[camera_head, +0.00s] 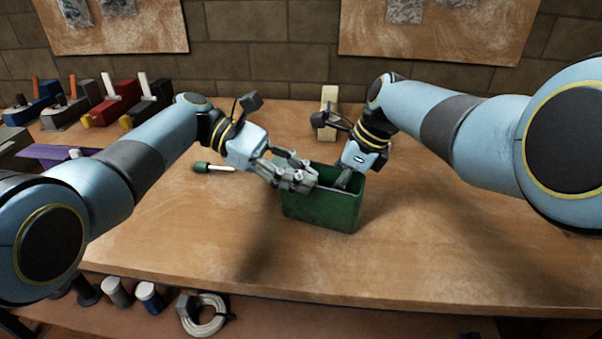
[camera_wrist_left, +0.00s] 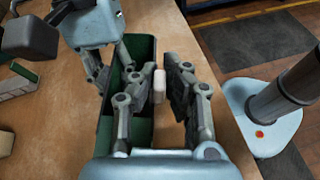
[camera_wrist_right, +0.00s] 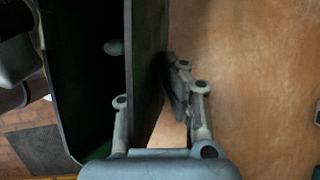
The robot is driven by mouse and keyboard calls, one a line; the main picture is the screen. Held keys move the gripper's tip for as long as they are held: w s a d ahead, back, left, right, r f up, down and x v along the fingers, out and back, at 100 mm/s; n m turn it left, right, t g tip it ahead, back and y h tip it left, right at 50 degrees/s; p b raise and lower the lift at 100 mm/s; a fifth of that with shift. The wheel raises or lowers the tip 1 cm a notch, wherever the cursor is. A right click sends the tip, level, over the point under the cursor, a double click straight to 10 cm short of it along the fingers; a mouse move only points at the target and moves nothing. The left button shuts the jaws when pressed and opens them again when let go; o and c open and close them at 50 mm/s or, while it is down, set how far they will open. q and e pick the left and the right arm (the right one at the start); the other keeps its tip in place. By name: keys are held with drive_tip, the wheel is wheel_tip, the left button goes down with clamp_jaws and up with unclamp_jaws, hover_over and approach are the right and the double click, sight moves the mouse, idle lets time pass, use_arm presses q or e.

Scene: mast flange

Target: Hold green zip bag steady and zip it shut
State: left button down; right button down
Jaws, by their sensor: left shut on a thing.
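The green zip bag (camera_head: 322,208) stands upright on the wooden table as a stiff, box-like shape with a dark open top; it also shows in the left wrist view (camera_wrist_left: 146,132). My left gripper (camera_head: 306,182) is at its upper left rim. In the left wrist view my left gripper (camera_wrist_left: 159,88) is shut on a small pale piece (camera_wrist_left: 159,85), which looks like the zip's slider. My right gripper (camera_head: 345,180) is at the bag's right end. In the right wrist view a bag wall (camera_wrist_right: 150,65) is between its fingers; the inner finger's tip is hidden.
A green-handled screwdriver (camera_head: 212,168) lies left of the bag. A pale block (camera_head: 328,110) stands behind my right gripper. Several clamps or vices (camera_head: 115,95) line the back left. The table front is clear. A cable coil (camera_head: 203,313) lies on the lower shelf.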

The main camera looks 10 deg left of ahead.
drive_tip(key=shift+s, duration=0.1)
use_arm(q)
drive_tip(key=s+d, duration=0.1)
drive_tip(key=d, duration=0.6)
drive_tip(key=shift+s+d, duration=0.2)
drive_tip(key=shift+d, duration=0.2)
use_arm(e)
drive_tip(key=shift+a, duration=0.1)
use_arm(q)
drive_tip(key=c, duration=1.4)
unclamp_jaws()
drive_tip(key=shift+o, duration=0.2)
drive_tip(key=shift+a, duration=0.1)
drive_tip(key=v, duration=1.2)
use_arm(e)
drive_tip(key=c, duration=1.4)
unclamp_jaws()
